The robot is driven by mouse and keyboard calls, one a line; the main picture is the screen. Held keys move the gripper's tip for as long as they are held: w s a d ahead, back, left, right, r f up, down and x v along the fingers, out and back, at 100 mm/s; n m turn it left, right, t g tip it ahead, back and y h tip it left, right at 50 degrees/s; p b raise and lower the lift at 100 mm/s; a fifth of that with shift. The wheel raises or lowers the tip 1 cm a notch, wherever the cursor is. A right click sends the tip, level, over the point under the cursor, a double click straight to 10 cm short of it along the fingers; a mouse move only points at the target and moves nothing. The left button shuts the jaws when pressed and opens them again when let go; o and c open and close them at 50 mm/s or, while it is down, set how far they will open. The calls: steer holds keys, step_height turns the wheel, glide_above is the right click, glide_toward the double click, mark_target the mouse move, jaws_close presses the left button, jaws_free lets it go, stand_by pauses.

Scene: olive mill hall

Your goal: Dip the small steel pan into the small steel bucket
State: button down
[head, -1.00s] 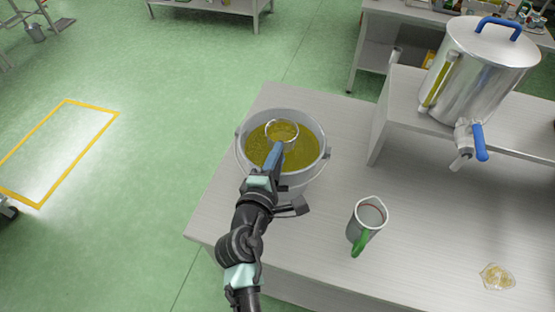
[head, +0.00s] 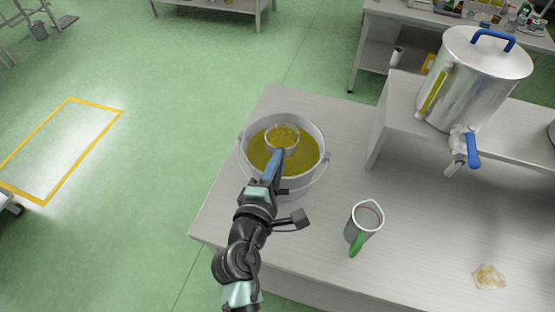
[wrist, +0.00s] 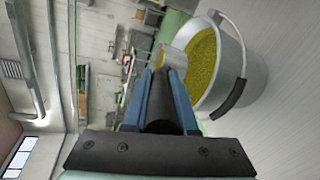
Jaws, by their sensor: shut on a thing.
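The small steel bucket (head: 313,176) stands on the steel table near its left end, with greenish-yellow oil in it. The small steel pan (head: 282,129) is inside the bucket's opening, at oil level or close to it, and oil colour shows within its rim. How deep it sits I cannot tell. My gripper (head: 274,167) reaches over the bucket's near rim. In the wrist view my gripper (wrist: 163,88) has its blue fingers shut on the pan's dark handle. The pan (wrist: 172,60) shows past the fingertips, beside the oil in the bucket (wrist: 243,88).
A measuring jug with a green handle (head: 363,223) stands right of the bucket. A yellowish crumpled scrap (head: 489,277) lies farther right. A large steel tank (head: 478,75) with a blue-handled tap stands on a raised shelf.

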steer(key=shift+s+a+r+p, duration=0.1)
steer(key=shift+s+r+p, duration=0.6)
steer(key=shift+r, duration=0.15)
steer(key=shift+s+a+r+p, duration=0.1)
steer(key=shift+s+r+p, duration=0.55)
steer(key=shift+r, duration=0.2)
steer(key=shift+d, duration=0.1)
stand_by(0.4)
